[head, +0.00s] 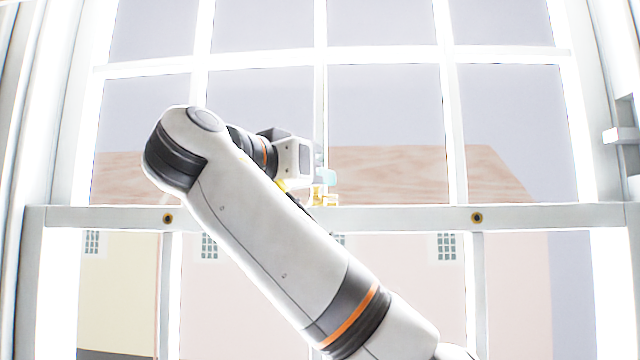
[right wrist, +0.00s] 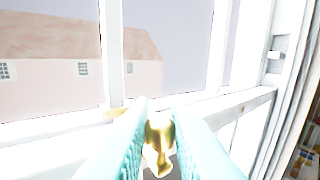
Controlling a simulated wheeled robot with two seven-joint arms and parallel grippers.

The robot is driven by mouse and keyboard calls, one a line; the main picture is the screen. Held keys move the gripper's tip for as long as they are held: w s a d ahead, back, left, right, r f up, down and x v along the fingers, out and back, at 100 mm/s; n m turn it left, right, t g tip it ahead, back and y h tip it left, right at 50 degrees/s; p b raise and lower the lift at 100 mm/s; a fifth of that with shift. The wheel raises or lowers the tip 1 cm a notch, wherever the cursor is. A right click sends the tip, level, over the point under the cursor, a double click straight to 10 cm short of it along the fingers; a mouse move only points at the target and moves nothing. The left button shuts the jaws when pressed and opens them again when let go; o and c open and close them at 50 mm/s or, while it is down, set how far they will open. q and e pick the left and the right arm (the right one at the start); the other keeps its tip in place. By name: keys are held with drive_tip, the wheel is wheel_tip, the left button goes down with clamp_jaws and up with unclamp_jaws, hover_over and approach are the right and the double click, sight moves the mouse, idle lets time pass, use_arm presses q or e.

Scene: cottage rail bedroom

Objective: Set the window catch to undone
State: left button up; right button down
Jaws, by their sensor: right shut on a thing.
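The brass window catch (head: 328,200) sits at the middle of the white meeting rail (head: 400,216), partly hidden behind my right arm in the head view. In the right wrist view the gold-coloured catch (right wrist: 158,145) is between the two pale teal fingers. My right gripper (head: 322,182) is shut on the catch; its fingers (right wrist: 160,125) flank the brass part closely. The catch's exact angle is hard to tell. My left gripper is not in view.
The white sash window has several panes, with thin glazing bars (head: 448,130) above the rail. Two round brass fittings (head: 168,218) and (head: 476,217) are on the rail's face. The window frame (head: 612,120) bounds the right side. Buildings show outside.

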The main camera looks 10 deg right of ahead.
drive_tip(key=shift+a, duration=0.1)
idle(0.5)
drive_tip(key=c, duration=1.4)
unclamp_jaws()
drive_tip(key=shift+w, duration=0.15)
